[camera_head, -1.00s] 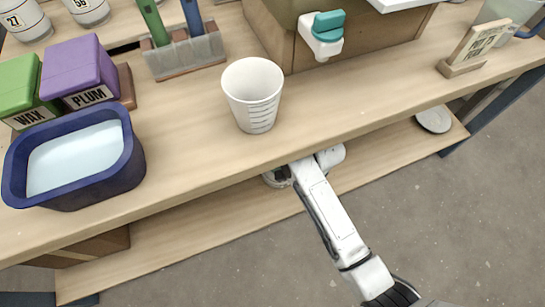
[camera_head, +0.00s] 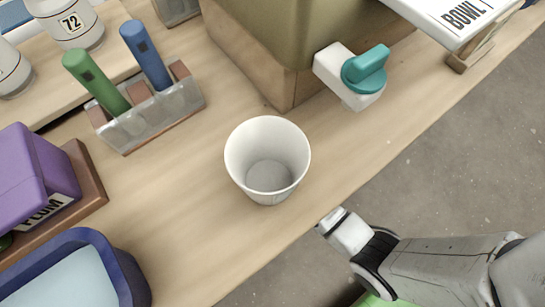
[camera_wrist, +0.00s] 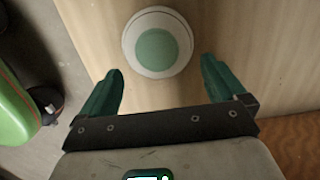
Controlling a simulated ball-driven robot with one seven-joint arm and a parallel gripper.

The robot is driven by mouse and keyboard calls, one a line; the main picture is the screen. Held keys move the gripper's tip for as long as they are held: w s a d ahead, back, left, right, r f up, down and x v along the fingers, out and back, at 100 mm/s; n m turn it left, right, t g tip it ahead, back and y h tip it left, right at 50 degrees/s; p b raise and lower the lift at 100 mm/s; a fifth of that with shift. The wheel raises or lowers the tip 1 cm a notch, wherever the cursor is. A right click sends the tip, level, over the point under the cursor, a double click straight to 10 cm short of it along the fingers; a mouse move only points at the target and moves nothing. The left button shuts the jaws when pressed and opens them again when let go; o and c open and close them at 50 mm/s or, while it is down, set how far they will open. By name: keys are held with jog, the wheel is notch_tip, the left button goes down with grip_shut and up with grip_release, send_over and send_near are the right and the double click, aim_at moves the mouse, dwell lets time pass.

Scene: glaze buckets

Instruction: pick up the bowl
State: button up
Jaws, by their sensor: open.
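The bowl (camera_wrist: 157,42) is round, with a white rim and a green centre, and is seen from above on a wooden surface in the wrist view. My gripper (camera_wrist: 162,84) is open and empty, with its two green fingers apart. The bowl lies ahead of the fingertips, roughly centred between them and not visibly touched. In the head view I do not make out the bowl or my fingers; only part of my arm shows at the lower right.
In the head view, a white cup (camera_head: 268,160) stands on the worktop (camera_head: 185,210). Behind it are a tool holder (camera_head: 150,120) and a large container with a teal tap (camera_head: 366,68). A blue tub (camera_head: 125,275) and purple block (camera_head: 30,175) stand left. A sign reads BOWL (camera_head: 468,15).

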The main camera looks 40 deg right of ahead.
jog(key=f+b, duration=0.1)
jog(key=f, duration=0.1)
jog(key=f+b, duration=0.1)
jog(key=f, duration=0.1)
jog(key=f+b, duration=0.1)
jog(key=f, duration=0.1)
jog(key=shift+s+a+f, duration=0.15)
jog(key=shift+s+f, duration=0.05)
jog(key=shift+s, duration=0.1)
jog(key=shift+c, duration=0.3)
jog(key=shift+s, duration=0.1)
grip_shut()
